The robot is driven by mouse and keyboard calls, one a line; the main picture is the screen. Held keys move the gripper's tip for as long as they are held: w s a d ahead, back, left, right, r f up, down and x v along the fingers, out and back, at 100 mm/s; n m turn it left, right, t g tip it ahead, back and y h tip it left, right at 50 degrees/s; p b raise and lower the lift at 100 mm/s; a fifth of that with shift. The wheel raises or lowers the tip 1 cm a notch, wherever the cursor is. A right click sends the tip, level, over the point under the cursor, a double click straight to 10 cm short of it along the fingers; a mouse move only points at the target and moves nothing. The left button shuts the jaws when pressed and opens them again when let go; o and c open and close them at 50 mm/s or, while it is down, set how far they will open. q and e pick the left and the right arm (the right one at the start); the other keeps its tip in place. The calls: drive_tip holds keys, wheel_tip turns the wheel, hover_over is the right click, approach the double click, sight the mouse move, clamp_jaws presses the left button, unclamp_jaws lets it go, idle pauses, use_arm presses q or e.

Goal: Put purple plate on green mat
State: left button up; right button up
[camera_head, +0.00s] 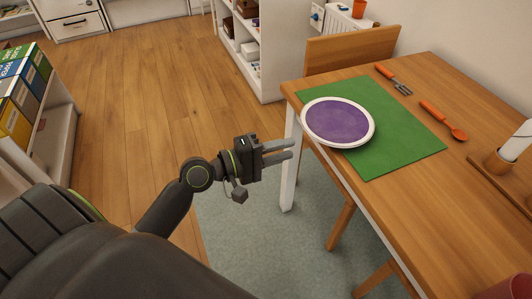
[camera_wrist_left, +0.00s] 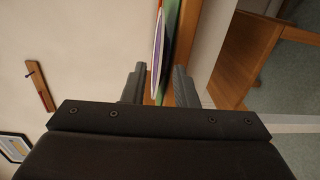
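The purple plate (camera_head: 338,120) with a white rim lies flat over the left part of the green mat (camera_head: 400,145) on the table. Its left rim extends past the mat's edge to about the table's edge. My left gripper (camera_head: 293,149) is beside the table's left edge, open and empty, with its fingers pointing toward the plate. In the left wrist view, the plate (camera_wrist_left: 158,45) appears edge-on ahead, in line with the gap between the open fingers (camera_wrist_left: 160,85). The fingers look apart from the plate. My right gripper is not in view.
An orange-handled fork (camera_head: 394,80) and an orange spoon (camera_head: 443,120) lie on the wooden table (camera_head: 425,210) beyond the mat. A wooden holder (camera_head: 498,162) stands on a board at right. A chair (camera_head: 352,48) is at the table's far end. Open floor lies left.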

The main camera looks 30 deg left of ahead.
use_arm(q)
drive_tip(key=s+a+f+m+g+y, duration=0.1)
drive_tip(key=s+a+f+g+y, duration=0.15)
drive_tip(key=f, duration=0.55)
drive_tip(key=s+a+f+m+g+y, duration=0.1)
drive_tip(key=s+a+f+m+y, duration=0.2)
drive_tip(key=f, duration=0.6)
drive_tip(key=s+a+f+g+y, duration=0.2)
drive_tip(key=s+f, duration=0.2)
drive_tip(key=f, duration=0.4)
drive_tip(key=s+f+m+g+y, duration=0.3)
drive_tip(key=s+f+m+g, duration=0.2)
drive_tip(key=s+f, duration=1.2)
drive_tip(key=shift+s+a+m+g+y, duration=0.35)
drive_tip(key=shift+s+g, duration=0.35)
drive_tip(key=shift+g, duration=0.45)
drive_tip(key=shift+w, duration=0.1)
drive_tip(key=c, duration=0.3)
